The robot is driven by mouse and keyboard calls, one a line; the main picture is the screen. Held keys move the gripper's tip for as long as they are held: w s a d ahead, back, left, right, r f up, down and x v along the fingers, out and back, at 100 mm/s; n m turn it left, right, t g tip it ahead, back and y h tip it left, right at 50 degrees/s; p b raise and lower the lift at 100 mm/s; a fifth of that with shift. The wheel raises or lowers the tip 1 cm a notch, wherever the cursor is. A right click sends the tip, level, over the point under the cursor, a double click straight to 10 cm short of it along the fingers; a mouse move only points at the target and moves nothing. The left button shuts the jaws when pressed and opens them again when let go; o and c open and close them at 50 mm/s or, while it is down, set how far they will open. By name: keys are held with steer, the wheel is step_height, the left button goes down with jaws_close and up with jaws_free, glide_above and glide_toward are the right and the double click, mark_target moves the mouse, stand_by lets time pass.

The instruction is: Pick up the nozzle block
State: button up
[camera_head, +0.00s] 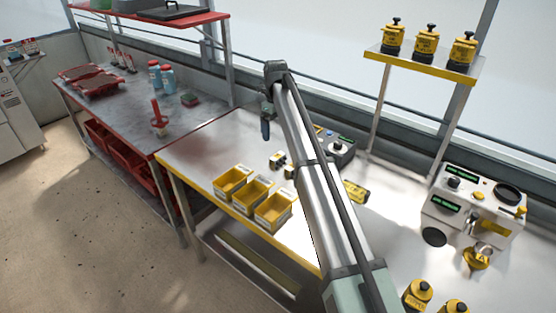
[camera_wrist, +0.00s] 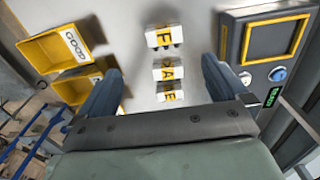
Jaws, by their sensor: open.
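Three small white blocks with yellow lettered faces stand in a row on the bench in the wrist view: a far block (camera_wrist: 165,37), a middle block (camera_wrist: 168,70) and a near block (camera_wrist: 170,92). I cannot tell which is the nozzle block. In the head view, small white-and-yellow blocks (camera_head: 278,159) show left of my arm, partly hidden by it. My gripper (camera_wrist: 160,68) is open and empty, its two dark blue fingers on either side of the row in the wrist view. In the head view my gripper (camera_head: 266,127) hangs above the bench, apart from the blocks.
Yellow bins (camera_head: 252,193) line the bench's front edge. A grey device (camera_head: 341,150) with a yellow-framed panel (camera_wrist: 272,40) stands right of the blocks. A yellow labelled canister (camera_head: 355,191) lies beyond my arm. A dispenser machine (camera_head: 470,205) stands at the right.

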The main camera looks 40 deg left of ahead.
glide_above(278, 156)
steer(key=f, duration=0.7)
steer(key=shift+s+a, duration=0.1)
steer(key=shift+s, duration=0.25)
steer(key=shift+w+f, duration=0.2)
steer(key=shift+f, duration=1.1)
steer(key=shift+w+f, duration=0.15)
steer(key=shift+f, duration=1.15)
steer(key=c, duration=1.2)
step_height(278, 156, up, 10)
steer(key=w+d+r, duration=0.1)
steer(key=w+r, duration=0.1)
steer(key=w, duration=0.3)
steer(key=w+d+r, duration=0.1)
steer(key=w+r, duration=0.1)
steer(key=w, duration=0.4)
steer(key=w+d+r, duration=0.1)
steer(key=w+r, duration=0.1)
steer(key=w, duration=0.4)
steer(key=shift+w, duration=0.1)
